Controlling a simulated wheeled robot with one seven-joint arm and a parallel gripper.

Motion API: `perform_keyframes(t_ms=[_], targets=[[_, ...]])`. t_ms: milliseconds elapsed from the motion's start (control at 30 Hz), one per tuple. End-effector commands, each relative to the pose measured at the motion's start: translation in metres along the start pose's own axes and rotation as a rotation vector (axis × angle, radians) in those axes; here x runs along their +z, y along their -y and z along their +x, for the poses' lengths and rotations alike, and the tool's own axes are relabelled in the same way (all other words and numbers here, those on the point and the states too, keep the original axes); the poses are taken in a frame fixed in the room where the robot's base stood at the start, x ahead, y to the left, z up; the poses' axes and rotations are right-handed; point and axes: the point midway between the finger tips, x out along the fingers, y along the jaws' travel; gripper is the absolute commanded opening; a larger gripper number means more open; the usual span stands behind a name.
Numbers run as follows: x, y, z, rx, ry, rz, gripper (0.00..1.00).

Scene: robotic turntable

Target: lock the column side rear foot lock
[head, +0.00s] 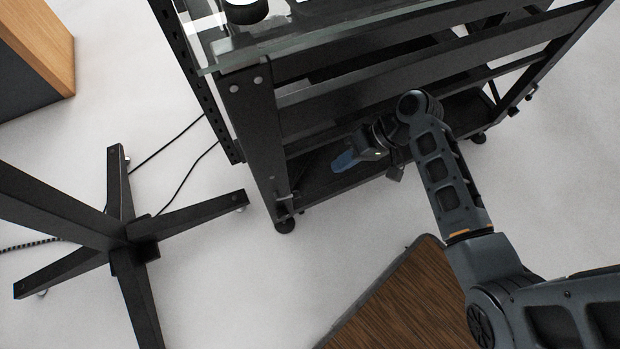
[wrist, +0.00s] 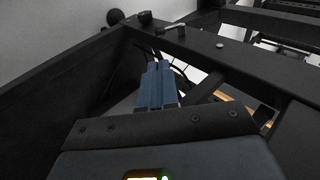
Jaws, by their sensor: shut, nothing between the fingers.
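My gripper (head: 345,161) is shut and empty, its blue fingers together and pointing left, low inside the black turntable frame (head: 247,110). The fingers also show in the wrist view (wrist: 157,82). A foot (head: 284,226) with a small lock fitting (head: 286,203) stands at the frame's lower left corner, left of and apart from my fingertips. In the wrist view, a light metal lever (wrist: 170,28) sits on the dark beam beyond my fingertips. I cannot tell from the picture whether that lock is engaged, or which foot is the column side rear one.
Two more feet (head: 478,138) (head: 513,111) show at the right. A black stand (head: 128,245) with splayed legs is at left, with cables on the floor. A wood-topped piece (head: 400,300) is in front. Frame beams (head: 430,85) surround my gripper closely.

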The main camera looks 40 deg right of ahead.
Motion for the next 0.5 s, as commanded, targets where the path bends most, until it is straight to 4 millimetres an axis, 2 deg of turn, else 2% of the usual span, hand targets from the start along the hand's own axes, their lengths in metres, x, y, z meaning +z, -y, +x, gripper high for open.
perform_keyframes(t_ms=[167,500], targets=[[0.001,-0.001,0.015,0.0,0.002,-0.001,0.0],[0.001,-0.002,0.081,0.0,0.003,-0.001,0.0]])
